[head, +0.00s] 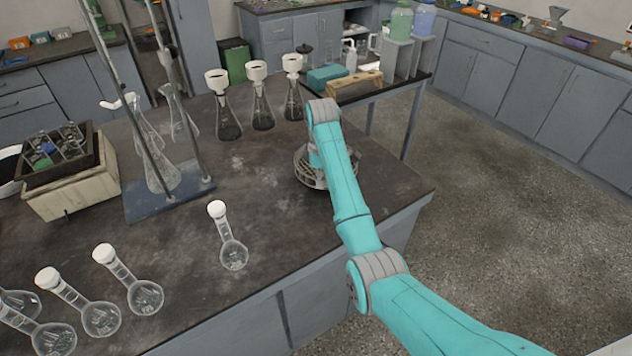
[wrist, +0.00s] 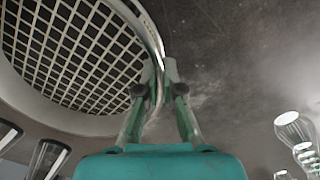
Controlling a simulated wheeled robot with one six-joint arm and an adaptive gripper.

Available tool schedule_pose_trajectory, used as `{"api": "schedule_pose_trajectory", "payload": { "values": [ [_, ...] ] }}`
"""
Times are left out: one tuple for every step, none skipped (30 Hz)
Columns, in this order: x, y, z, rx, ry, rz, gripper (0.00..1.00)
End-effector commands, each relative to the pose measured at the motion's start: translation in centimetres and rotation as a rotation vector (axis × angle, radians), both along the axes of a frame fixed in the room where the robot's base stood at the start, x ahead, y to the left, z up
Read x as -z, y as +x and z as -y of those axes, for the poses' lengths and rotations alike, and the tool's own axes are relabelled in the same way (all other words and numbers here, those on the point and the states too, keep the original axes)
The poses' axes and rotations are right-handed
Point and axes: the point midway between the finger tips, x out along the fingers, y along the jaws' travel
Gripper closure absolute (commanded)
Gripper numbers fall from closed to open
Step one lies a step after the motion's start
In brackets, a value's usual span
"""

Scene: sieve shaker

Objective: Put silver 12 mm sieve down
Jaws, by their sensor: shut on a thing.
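The silver sieve (head: 302,171) is at the right end of the dark bench in the head view, largely hidden behind my teal arm. In the wrist view the sieve's mesh (wrist: 70,50) and round rim fill the upper left. My gripper (wrist: 160,80) is shut on the sieve's rim, one finger on each side of the wall. The gripper itself is hidden in the head view. The sieve looks close to the bench top, but I cannot tell whether it touches.
Three flasks with white funnels (head: 261,100) stand behind the sieve. A round flask with a white stopper (head: 232,252) is front left of it. A stand with a blue base (head: 140,208) is farther left. The bench's right corner is bare.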

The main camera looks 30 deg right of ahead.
Motion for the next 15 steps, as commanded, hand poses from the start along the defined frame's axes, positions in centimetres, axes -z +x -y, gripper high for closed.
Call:
{"api": "schedule_pose_trajectory", "payload": {
  "values": [
    [0.9,-0.4,0.3,0.001,0.001,-0.002,1.0],
    [1.3,-0.6,0.5,0.001,0.001,-0.002,1.0],
    [1.8,-0.8,0.7,0.001,0.0,-0.001,1.0],
    [2.0,-0.9,0.8,0.001,0.001,-0.001,1.0],
    [2.2,-0.9,0.9,0.001,0.0,0.0,1.0],
    [2.3,-1.0,0.9,0.0,-0.001,0.001,1.0],
    [2.3,-1.0,0.9,0.0,-0.001,0.001,1.0],
    [2.2,-0.9,0.9,0.0,0.0,0.001,1.0],
    [2.2,-0.9,0.9,0.0,0.0,0.001,1.0],
    [2.2,-0.9,0.9,0.0,-0.001,0.001,1.0],
    [2.2,-0.9,0.9,0.0,-0.001,0.001,1.0],
    [2.2,-0.9,0.9,0.0,-0.001,0.001,1.0],
    [2.3,-0.9,0.9,0.0,-0.001,0.001,1.0],
    [2.3,-0.9,0.9,0.0,-0.001,0.001,1.0],
    [2.4,-0.9,0.9,0.0,-0.001,0.001,1.0]
  ]
}}
